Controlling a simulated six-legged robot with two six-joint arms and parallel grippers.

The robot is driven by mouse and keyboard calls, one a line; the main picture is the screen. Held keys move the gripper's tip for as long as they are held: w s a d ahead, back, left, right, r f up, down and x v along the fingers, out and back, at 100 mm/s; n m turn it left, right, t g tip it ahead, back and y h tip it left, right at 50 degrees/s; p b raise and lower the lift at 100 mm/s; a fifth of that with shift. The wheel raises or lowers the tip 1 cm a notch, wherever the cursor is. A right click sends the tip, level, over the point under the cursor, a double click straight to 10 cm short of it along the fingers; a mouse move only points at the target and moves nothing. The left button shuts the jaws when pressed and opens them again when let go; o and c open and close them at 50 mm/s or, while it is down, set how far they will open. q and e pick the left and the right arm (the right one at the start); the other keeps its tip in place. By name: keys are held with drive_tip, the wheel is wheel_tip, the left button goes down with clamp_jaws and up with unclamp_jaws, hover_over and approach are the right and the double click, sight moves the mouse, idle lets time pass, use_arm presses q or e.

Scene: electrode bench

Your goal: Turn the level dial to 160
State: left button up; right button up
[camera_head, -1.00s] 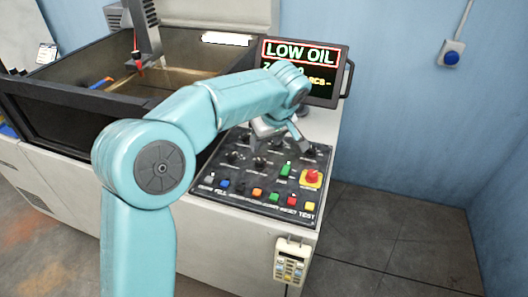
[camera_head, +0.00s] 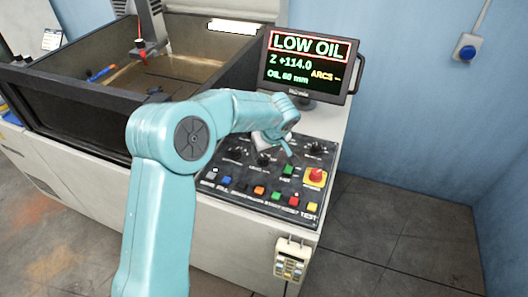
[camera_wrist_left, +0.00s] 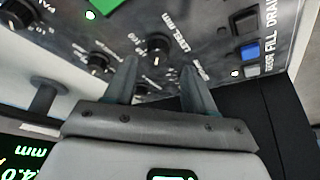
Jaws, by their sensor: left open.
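The level dial (camera_wrist_left: 158,45) is a black round knob with a "LEVEL MM" label in the left wrist view. My left gripper (camera_wrist_left: 160,65) is open, one finger on each side of the view below the dial. The dial shows between the fingertips, and I see no clear contact. The dial's pointer is too small to read. In the head view my left gripper (camera_head: 274,146) is over the upper middle of the black control panel (camera_head: 215,196) and hides part of it. The monitor (camera_head: 306,64) shows "LOW OIL", "Z +114.0" and oil 60 mm. My right gripper is not in view.
Other black knobs (camera_wrist_left: 97,62) stand close to the gripper. A red stop button (camera_head: 316,175) and a row of coloured buttons line the panel's right and front. An open tank (camera_head: 190,75) lies behind left. A handheld pendant (camera_head: 290,262) hangs on the cabinet front.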

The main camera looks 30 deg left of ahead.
sight(263, 158)
use_arm(q)
drive_tip(key=x, duration=0.4)
drive_tip(key=shift+w+d+p, duration=0.1)
drive_tip(key=shift+w+p, duration=0.15)
drive_tip(key=shift+p, duration=0.05)
drive_tip(key=shift+f, duration=0.25)
drive_tip(key=shift+s, duration=0.1)
